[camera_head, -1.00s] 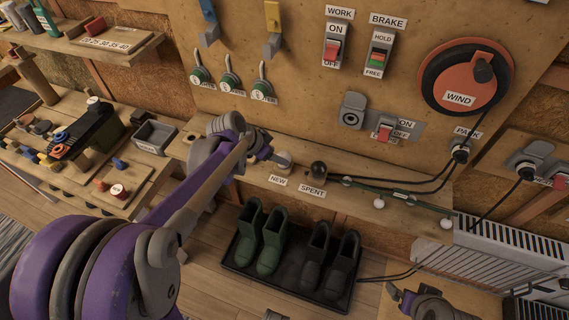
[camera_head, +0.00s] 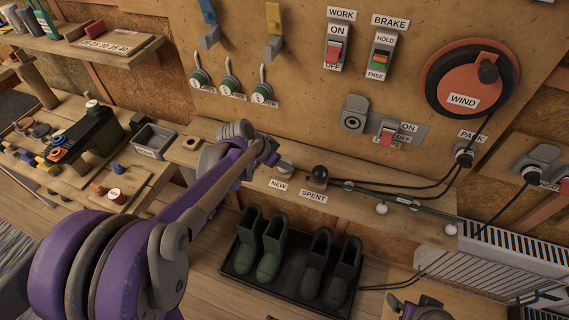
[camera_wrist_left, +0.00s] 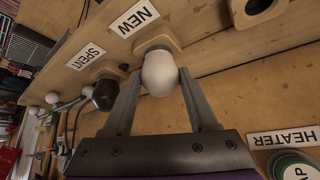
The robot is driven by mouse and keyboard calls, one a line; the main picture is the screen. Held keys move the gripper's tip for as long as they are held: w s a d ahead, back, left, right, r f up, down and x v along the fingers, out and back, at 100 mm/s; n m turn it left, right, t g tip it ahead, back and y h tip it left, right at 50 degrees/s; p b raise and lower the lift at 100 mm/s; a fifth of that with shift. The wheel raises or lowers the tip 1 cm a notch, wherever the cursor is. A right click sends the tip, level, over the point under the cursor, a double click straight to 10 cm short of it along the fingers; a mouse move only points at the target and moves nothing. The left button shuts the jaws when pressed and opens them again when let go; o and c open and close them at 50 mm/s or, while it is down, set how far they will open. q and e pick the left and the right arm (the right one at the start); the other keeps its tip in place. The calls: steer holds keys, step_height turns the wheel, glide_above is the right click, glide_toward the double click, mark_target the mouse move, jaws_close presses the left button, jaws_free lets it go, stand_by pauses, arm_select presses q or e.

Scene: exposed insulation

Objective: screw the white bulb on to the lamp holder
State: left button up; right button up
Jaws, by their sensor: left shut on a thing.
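The white bulb (camera_wrist_left: 160,74) stands in a wooden holder by the NEW label. It also shows in the head view (camera_head: 286,165), partly behind my left gripper. My left gripper (camera_wrist_left: 158,88) is shut on the bulb, one finger on each side. In the head view the left gripper (camera_head: 277,158) reaches the bulb from the left. A grey round socket with a dark centre, seemingly the lamp holder (camera_head: 353,121), is on the wall panel, up and right of the bulb. Part of my right gripper (camera_head: 424,309) shows at the bottom edge; its fingers are not clear.
A dark bulb (camera_head: 320,173) stands by the SPENT label, close beside the white bulb. A string of small white bulbs (camera_head: 381,209) and black cables lie to the right along the shelf. An ON/OFF switch (camera_head: 387,137) sits beside the socket. Boots stand on a tray (camera_head: 232,271) below.

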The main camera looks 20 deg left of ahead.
arm_select(q)
steer(key=shift+r+p, duration=0.55)
steer(key=shift+r, duration=0.2)
arm_select(e)
steer(key=shift+w+r, duration=0.1)
steer(key=shift+r, duration=0.5)
arm_select(q)
steer(key=shift+r+p, duration=1.8)
steer(key=shift+r, duration=0.75)
arm_select(e)
steer(key=shift+w+r, duration=0.25)
steer(key=shift+r, duration=0.8)
steer(key=shift+w+r, duration=0.25)
steer(key=shift+r, duration=0.8)
arm_select(q)
steer(key=s+d+p, duration=0.1)
steer(key=s+d, duration=0.2)
steer(key=s, duration=0.4)
steer(key=s+d+p, duration=0.1)
steer(key=s+d, duration=0.3)
steer(key=s, duration=0.3)
steer(key=shift+s+p, duration=0.2)
steer(key=shift+p, duration=0.15)
arm_select(e)
steer(key=r, duration=0.1)
steer(key=w+r, duration=0.1)
steer(key=r, duration=0.1)
steer(key=shift+r+t, duration=0.25)
steer(key=shift+t, duration=0.05)
